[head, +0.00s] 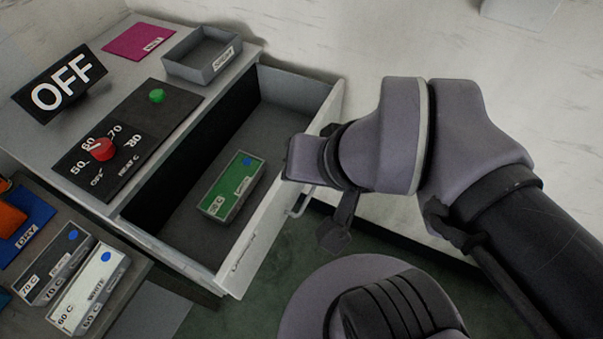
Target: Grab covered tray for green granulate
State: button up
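A tray with a green top (233,184) lies inside an open drawer (262,238), on the drawer's dark floor. Its top carries a blue dot and small white labels, and its front carries a label that seems to read 50 C. My gripper (336,234) is a dark shape below my wrist, just right of the drawer's front panel and handle. It is apart from the green tray. Its fingers are mostly hidden and small, so whether it is open or shut does not show.
An OFF sign (60,84), a red temperature knob (102,149) and a green button (156,96) sit on the cabinet top. An empty grey tray (178,70) and a magenta mat (128,41) lie behind. White (92,290) and dark (52,276) trays stand lower left.

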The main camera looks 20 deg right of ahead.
aim_at(224, 201)
jog(key=i+u, duration=0.2)
jog(key=u, duration=0.25)
jog(key=i+l+u, duration=0.15)
jog(key=u, duration=0.3)
